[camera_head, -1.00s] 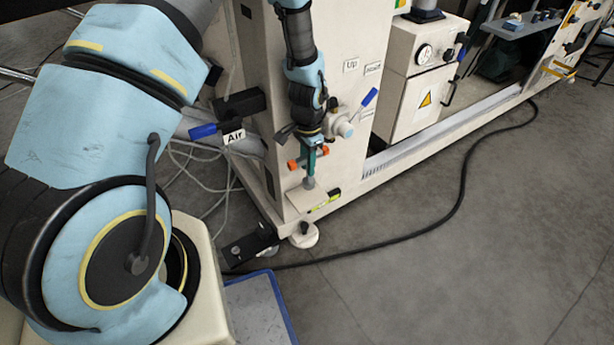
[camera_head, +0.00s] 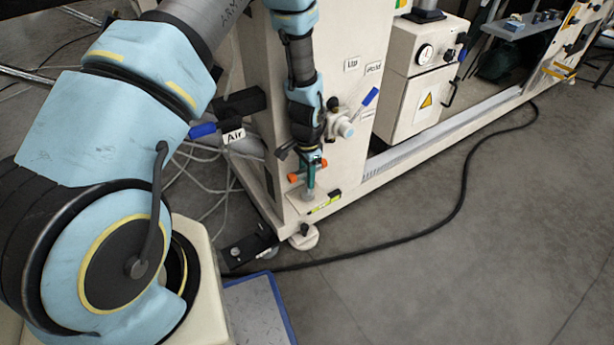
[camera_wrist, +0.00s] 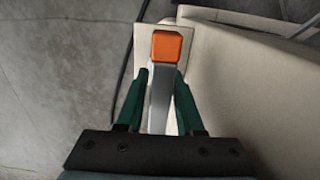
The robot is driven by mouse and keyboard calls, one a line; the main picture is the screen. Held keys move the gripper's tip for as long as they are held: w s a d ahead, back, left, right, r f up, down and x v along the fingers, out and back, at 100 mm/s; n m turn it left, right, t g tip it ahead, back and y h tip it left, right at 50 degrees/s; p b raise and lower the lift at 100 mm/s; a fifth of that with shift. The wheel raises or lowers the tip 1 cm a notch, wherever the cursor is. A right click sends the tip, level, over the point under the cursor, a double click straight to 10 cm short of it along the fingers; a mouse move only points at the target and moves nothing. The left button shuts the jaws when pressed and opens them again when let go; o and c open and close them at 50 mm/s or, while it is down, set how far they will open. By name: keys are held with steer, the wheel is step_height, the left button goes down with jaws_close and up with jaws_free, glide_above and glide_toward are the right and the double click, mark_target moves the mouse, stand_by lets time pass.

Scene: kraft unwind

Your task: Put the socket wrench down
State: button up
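The socket wrench has a grey bar with orange parts. In the head view, its orange parts (camera_head: 294,178) show on either side of my gripper (camera_head: 312,160), with a grey piece below. In the wrist view, the wrench (camera_wrist: 161,95) runs between the green fingers of my gripper (camera_wrist: 161,80), which look shut on it; its orange end (camera_wrist: 167,46) lies beyond the fingertips. A small pale plate (camera_wrist: 203,38) lies beneath the orange end. The wrench is low beside the machine's column; whether it touches the plate I cannot tell.
The beige machine column (camera_head: 340,100) stands right beside my gripper, with a blue-handled valve (camera_head: 368,97) and a blue Air lever (camera_head: 203,130). A yellow-green marker-like object (camera_head: 325,203) is at the plate. A black hose (camera_head: 463,180) crosses the open floor at right.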

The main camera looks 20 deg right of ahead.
steer(key=shift+o, duration=1.3)
steer(key=shift+r, duration=0.15)
step_height(320, 180, up, 12)
steer(key=shift+r+p, duration=0.1)
steer(key=shift+p, duration=0.85)
steer(key=shift+s, duration=0.1)
